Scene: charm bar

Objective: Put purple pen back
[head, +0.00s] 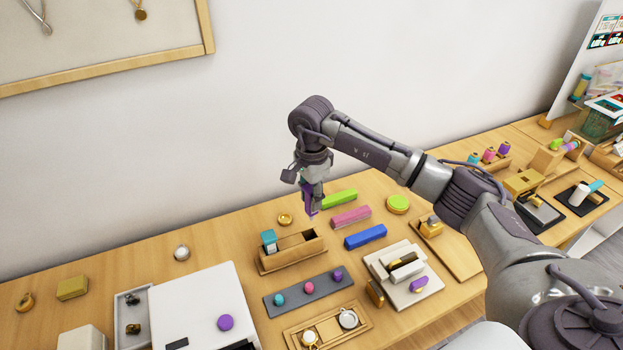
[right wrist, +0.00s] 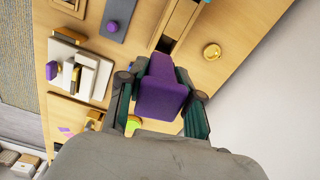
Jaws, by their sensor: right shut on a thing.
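My right gripper (head: 312,198) is shut on the purple pen (right wrist: 162,88), a thick block-like piece between its fingers in the right wrist view. In the head view the purple pen (head: 309,208) hangs below the gripper, above the table and behind the wooden holder (head: 292,258). The holder has a teal piece (head: 269,240) standing at its left end and a dark open slot at its right. In the right wrist view the holder (right wrist: 164,42) lies beyond the purple pen, apart from it. My left gripper is not in view.
Green (head: 339,198), pink (head: 350,216) and blue (head: 365,236) blocks lie right of the holder. A grey strip (head: 295,292) with coloured charms lies in front. The wall (head: 150,165) rises behind the table.

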